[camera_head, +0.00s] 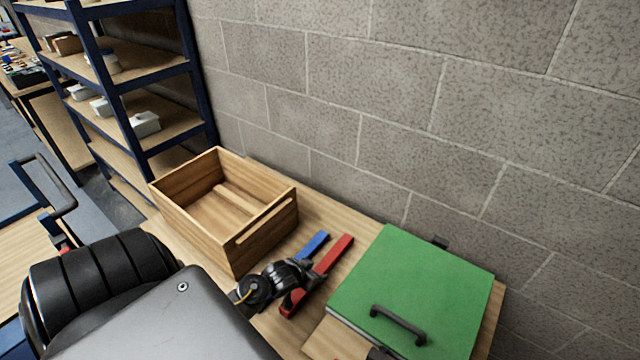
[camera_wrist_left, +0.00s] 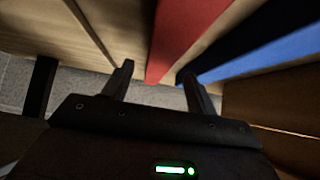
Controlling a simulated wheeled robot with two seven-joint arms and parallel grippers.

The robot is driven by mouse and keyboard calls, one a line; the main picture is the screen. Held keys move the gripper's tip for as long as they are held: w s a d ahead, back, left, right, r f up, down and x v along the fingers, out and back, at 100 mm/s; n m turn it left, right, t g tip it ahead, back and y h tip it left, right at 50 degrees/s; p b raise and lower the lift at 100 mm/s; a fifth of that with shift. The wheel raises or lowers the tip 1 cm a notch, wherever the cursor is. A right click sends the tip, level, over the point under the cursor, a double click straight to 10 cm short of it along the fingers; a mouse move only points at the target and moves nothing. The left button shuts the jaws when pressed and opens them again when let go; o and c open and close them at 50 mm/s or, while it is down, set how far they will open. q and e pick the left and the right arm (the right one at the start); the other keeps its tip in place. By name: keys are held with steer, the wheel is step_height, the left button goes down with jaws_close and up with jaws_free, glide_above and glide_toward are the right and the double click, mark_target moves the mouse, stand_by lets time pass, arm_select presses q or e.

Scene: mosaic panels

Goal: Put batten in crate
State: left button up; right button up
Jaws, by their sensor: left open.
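An open wooden crate (camera_head: 208,236) stands on the bench against the wall. A pale wooden strip (camera_head: 236,199) lies inside it. A red bar (camera_head: 334,254) and a blue bar (camera_head: 316,243) lie on the bench right of the crate; I cannot tell which piece is the batten. My left gripper (camera_head: 300,277) is over these bars and hides parts of them. In the left wrist view its fingers (camera_wrist_left: 158,84) are open, with the red bar (camera_wrist_left: 180,35) between their lines and the blue bar (camera_wrist_left: 265,50) to the right. My right gripper is not in view.
A green panel (camera_head: 405,285) with a black handle (camera_head: 398,325) lies right of the bars. A block wall (camera_head: 400,100) closes off the back. Blue-framed shelves (camera_head: 125,75) stand at left. Little bare bench shows between crate and panel.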

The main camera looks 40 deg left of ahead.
mark_target(320, 269)
arm_select(q)
steer(key=shift+p+x, duration=0.4)
steer(key=shift+x, duration=2.15)
steer(key=shift+r, duration=0.1)
steer(key=shift+c, duration=0.2)
steer(key=c, duration=1.2)
jaws_close()
steer(key=shift+r, duration=0.1)
